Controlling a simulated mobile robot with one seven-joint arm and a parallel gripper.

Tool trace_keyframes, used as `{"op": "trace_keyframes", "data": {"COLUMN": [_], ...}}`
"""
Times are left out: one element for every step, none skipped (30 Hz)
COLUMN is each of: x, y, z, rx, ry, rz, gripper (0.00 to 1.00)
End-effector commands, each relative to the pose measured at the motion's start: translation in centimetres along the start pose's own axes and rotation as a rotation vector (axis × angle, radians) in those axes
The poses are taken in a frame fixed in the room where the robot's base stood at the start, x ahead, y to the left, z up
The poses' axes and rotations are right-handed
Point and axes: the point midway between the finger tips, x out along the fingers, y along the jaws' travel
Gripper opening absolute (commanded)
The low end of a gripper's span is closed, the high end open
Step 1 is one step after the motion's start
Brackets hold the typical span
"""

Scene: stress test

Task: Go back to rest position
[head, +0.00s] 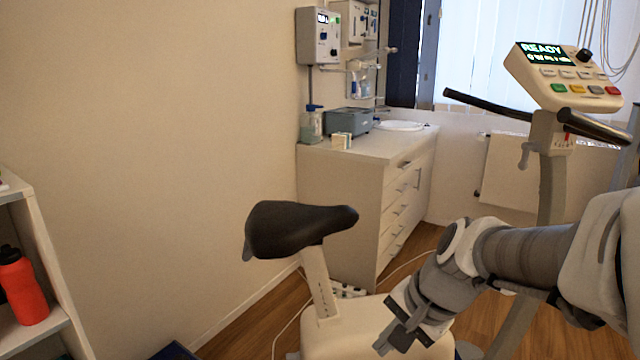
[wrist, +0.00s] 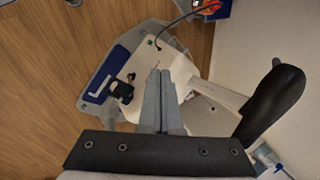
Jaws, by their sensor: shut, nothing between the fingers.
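My gripper (head: 392,340) is at the lower right of the head view, in front of the exercise bike's pale body (head: 350,325). In the wrist view my gripper (wrist: 159,75) has its two grey fingers side by side, shut and empty. My arm reaches in from the right edge of the head view. The bike's black saddle (head: 295,228) is to the left of and above the gripper; it also shows at the right of the wrist view (wrist: 272,100).
The bike's console (head: 562,75) reads READY, above dark handlebars (head: 490,105). A white drawer cabinet (head: 350,200) stands against the wall. A shelf with a red bottle (head: 24,288) is at far left. Wood floor (head: 245,325) shows between the shelf and bike.

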Motion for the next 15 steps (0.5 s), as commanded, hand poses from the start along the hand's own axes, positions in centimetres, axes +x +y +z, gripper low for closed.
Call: {"op": "trace_keyframes", "data": {"x": [-1.3, -1.9, -2.8, -3.3, -3.9, -4.6, -5.1, -5.6, -6.2, -6.7, -7.0, -7.5, -7.9, -8.2, -8.6], "y": [0.5, 0.8, 1.4, 1.8, 2.2, 2.8, 3.2, 3.7, 4.3, 4.7, 5.1, 5.7, 6.0, 6.5, 7.0], "z": [0.9, 1.3, 1.8, 2.2, 2.5, 3.0, 3.3, 3.6, 3.9, 4.2, 4.4, 4.6, 4.8, 4.9, 5.1], "rx": [-0.091, -0.144, -0.214, -0.267, -0.318, -0.384, -0.432, -0.479, -0.537, -0.578, -0.618, -0.668, -0.703, -0.738, -0.784], "ry": [0.029, 0.045, 0.067, 0.081, 0.097, 0.118, 0.133, 0.148, 0.166, 0.181, 0.195, 0.212, 0.226, 0.238, 0.254], "rz": [0.008, 0.016, 0.028, 0.038, 0.048, 0.063, 0.073, 0.084, 0.099, 0.110, 0.121, 0.135, 0.145, 0.156, 0.171], "gripper": [0.00, 0.00, 0.00, 0.00, 0.00, 0.00, 0.00, 0.00, 0.00, 0.00, 0.00, 0.00, 0.00, 0.00, 0.00]}}
